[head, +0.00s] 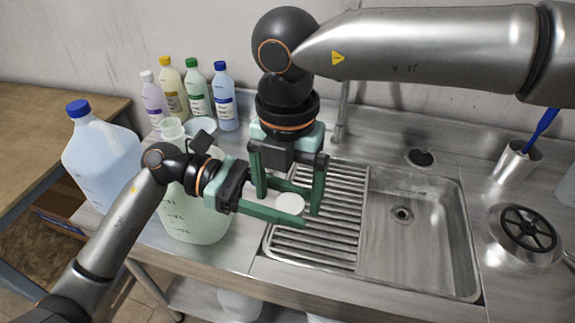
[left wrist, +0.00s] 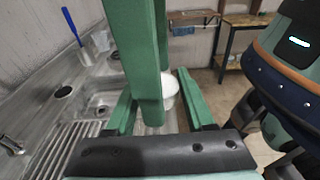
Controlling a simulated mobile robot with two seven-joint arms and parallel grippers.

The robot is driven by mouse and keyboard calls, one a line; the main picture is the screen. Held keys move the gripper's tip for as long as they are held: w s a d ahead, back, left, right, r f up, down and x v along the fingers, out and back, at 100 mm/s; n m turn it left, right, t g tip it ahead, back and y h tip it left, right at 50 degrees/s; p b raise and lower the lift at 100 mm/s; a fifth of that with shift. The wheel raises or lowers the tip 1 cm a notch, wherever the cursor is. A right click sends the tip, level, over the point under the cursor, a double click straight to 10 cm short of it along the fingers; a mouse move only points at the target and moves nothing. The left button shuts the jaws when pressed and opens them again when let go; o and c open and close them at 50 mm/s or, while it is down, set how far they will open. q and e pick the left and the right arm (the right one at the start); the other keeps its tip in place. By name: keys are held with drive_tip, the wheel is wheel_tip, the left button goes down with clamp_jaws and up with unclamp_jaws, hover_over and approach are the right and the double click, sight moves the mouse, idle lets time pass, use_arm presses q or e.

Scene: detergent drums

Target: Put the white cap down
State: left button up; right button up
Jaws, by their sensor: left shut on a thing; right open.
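The white cap (head: 290,203) is held between the green fingers of my left gripper (head: 297,206), above the ribbed drainboard of the sink. In the left wrist view the white cap (left wrist: 169,88) shows between the fingers, partly hidden behind an upright green finger of my right gripper. My right gripper (head: 289,198) comes down from above with its fingers spread apart, close around the left gripper's fingers. The right gripper appears empty. A large translucent drum (head: 196,215) with pale green liquid stands left of the sink, with its neck open and partly hidden by my left arm.
A drum with a blue cap (head: 100,152) stands at the far left. Several small bottles (head: 198,98) line the wall. The sink basin (head: 415,235) is empty. A metal cup with a blue brush (head: 515,163) and a round black drain part (head: 526,229) are at right.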

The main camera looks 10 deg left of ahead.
drive_tip(key=shift+f, duration=0.6)
drive_tip(key=shift+a, duration=0.1)
drive_tip(key=c, duration=1.3)
use_arm(q)
drive_tip(key=o, duration=0.9)
drive_tip(key=shift+d, duration=0.1)
use_arm(e)
drive_tip(key=shift+c, duration=0.5)
use_arm(q)
drive_tip(key=o, duration=0.5)
